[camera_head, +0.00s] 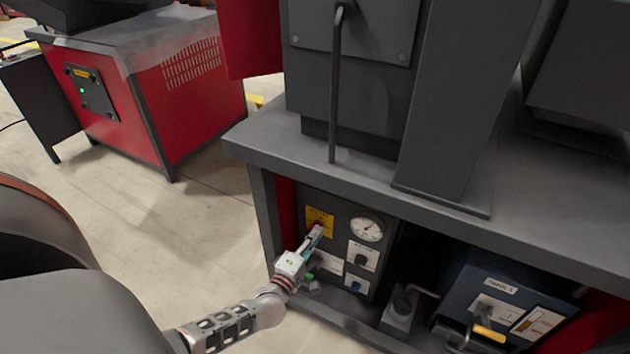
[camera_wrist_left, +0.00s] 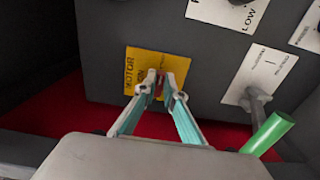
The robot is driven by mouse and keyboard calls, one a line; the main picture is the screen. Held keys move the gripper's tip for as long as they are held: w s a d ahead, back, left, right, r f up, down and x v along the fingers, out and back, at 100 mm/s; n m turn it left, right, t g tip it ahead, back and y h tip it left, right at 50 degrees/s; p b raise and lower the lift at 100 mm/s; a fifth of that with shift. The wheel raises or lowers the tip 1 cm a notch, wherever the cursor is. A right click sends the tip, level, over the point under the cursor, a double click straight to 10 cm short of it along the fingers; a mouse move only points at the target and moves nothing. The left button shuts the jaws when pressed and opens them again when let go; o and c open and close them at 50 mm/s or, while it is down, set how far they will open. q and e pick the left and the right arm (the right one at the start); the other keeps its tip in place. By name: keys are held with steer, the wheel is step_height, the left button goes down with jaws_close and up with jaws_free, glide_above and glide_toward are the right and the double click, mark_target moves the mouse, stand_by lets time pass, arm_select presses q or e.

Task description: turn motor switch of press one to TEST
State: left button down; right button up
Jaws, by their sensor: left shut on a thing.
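The motor switch has a yellow plate (camera_head: 318,215) on the dark grey control panel under the press table. In the left wrist view this yellow plate (camera_wrist_left: 145,63) carries the word MOTOR; its other lettering is partly covered. My left gripper (camera_head: 317,232) reaches the panel from the lower left. In the left wrist view the two fingertips (camera_wrist_left: 162,88) are close together in front of the plate, shut on the small switch knob (camera_wrist_left: 161,77). The fingers hide most of the knob, so I cannot tell which position it points to. My right gripper is not in view.
A gauge (camera_head: 367,229), a black knob on a white plate (camera_head: 361,257) and a blue knob (camera_head: 356,286) are right of the switch. The table edge (camera_head: 420,219) overhangs the panel. A dark blue box (camera_head: 490,290) sits farther right.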

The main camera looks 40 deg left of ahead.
arm_select(q)
steer(key=c, duration=2.1)
jaws_free()
steer(key=shift+c, duration=0.2)
steer(key=v, duration=1.2)
